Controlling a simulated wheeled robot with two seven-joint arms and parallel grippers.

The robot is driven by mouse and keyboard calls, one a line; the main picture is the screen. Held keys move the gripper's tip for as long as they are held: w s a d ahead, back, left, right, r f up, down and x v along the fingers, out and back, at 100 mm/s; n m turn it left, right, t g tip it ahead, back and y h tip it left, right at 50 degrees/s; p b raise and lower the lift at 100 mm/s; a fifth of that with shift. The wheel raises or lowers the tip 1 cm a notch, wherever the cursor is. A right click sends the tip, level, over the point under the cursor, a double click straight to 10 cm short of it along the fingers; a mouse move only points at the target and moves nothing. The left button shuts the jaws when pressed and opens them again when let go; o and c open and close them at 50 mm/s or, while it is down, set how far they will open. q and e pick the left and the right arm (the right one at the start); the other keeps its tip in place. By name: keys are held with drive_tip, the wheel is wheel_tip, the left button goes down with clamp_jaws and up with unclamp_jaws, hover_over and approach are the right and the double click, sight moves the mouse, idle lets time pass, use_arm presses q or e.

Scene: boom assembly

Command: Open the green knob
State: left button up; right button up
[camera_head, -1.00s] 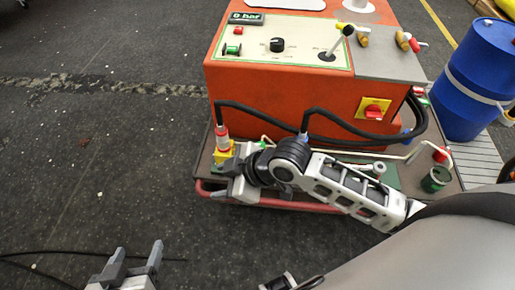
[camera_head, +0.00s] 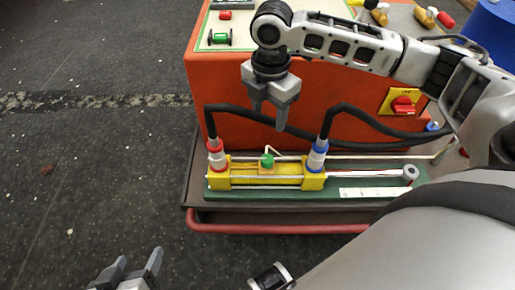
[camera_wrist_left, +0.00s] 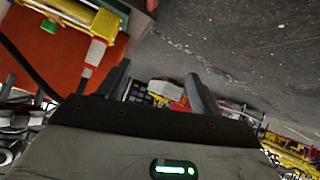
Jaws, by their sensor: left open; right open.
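A small green knob (camera_head: 267,160) sits on top of the yellow cylinder (camera_head: 235,180), between the red-and-white and blue-and-white hose fittings. It seems to show in the left wrist view too (camera_wrist_left: 48,26). My right gripper (camera_head: 267,117) hangs above the knob, fingers pointing down, open and empty, clear of it. My left gripper (camera_head: 138,258) is low at the left over the floor, open and empty, far from the cylinder. Its fingers also show in the left wrist view (camera_wrist_left: 160,88). Another green part (camera_head: 217,39) is on the console's panel.
The orange console (camera_head: 290,145) stands behind the cylinder, with a red switch on a yellow plate (camera_head: 403,105). Black hoses (camera_head: 360,122) loop from the fittings along its front. A red rail (camera_head: 270,228) runs along the front of the base. A blue barrel (camera_head: 490,35) is at upper right.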

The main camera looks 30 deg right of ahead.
drive_tip(key=b, duration=0.1)
approach(267, 158)
wheel_tip(267, 158, down, 8)
drive_tip(key=b, duration=0.4)
drive_tip(key=shift+s+r, duration=0.1)
drive_tip(key=shift+f, duration=0.55)
use_arm(q)
drive_tip(key=shift+w+d+r+t+h, duration=0.2)
drive_tip(key=shift+d+r+t+h, duration=0.6)
drive_tip(key=shift+r+t, duration=0.25)
use_arm(e)
drive_tip(key=c, duration=1)
